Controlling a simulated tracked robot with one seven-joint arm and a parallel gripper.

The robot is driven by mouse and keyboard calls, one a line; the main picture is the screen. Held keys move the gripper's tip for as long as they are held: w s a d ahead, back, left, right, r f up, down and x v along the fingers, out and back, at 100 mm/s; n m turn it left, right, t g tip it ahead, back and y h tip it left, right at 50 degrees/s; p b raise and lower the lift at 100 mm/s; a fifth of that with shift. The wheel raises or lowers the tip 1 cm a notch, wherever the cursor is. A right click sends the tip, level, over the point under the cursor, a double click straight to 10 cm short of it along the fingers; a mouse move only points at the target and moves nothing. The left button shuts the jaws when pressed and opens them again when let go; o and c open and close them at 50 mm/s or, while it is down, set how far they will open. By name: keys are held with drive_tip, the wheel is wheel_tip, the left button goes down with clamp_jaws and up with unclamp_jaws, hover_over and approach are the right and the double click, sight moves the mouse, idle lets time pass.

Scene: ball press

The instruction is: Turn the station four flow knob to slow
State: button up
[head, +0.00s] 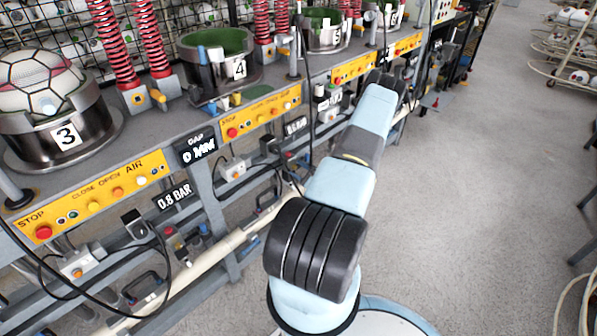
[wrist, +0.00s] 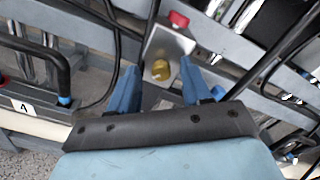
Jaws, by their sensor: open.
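In the wrist view, a round yellow knob (wrist: 161,70) sits on the face of a pale grey box. My gripper (wrist: 158,82) is open, with its two blue fingers on either side of the knob's position in the picture. I see no contact, and cannot tell how far the tips are from the knob. In the head view, station four shows as a metal pot (head: 222,72) with a green inside and a "4" plate. A small grey box (head: 233,170) is mounted below its yellow panel. The gripper is hidden behind my arm in the head view.
A red cap (wrist: 179,20) stands just above the knob's box. Black cables and a black handle (wrist: 45,60) are close by. A small white label (wrist: 25,107) is at the lower left. The grey floor (head: 470,190) right of the bench is clear.

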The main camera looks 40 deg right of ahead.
drive_tip(key=shift+s, duration=0.1)
drive_tip(key=s+d, duration=0.1)
drive_tip(key=s, duration=1.2)
drive_tip(key=shift+s, duration=0.3)
